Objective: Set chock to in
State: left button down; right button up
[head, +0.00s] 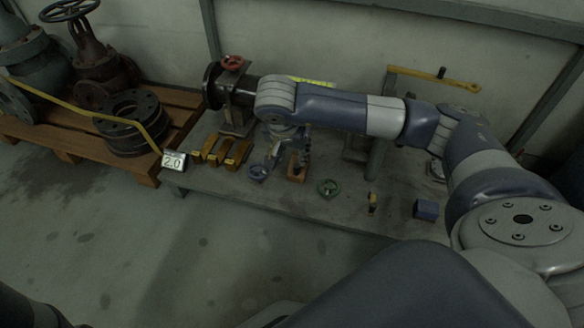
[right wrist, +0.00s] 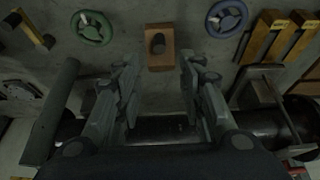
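A brown wooden block (head: 297,172), which I take to be the chock, lies on the grey bench top between a blue and a green handwheel. My right gripper (head: 292,150) is above the bench, close to the block in the head view. In the right wrist view my right gripper (right wrist: 158,85) has its fingers wide apart with nothing between the tips. The block lies just beyond the tips, apart from them. My left gripper is not in view.
A dark pipe (right wrist: 165,128) on a stand runs below the fingers. A pallet (head: 140,165) with valves stands left.

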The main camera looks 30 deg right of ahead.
aim_at(296, 166)
jog(key=b+x, duration=0.6)
jog(key=x, duration=0.3)
jog(key=shift+f, duration=0.4)
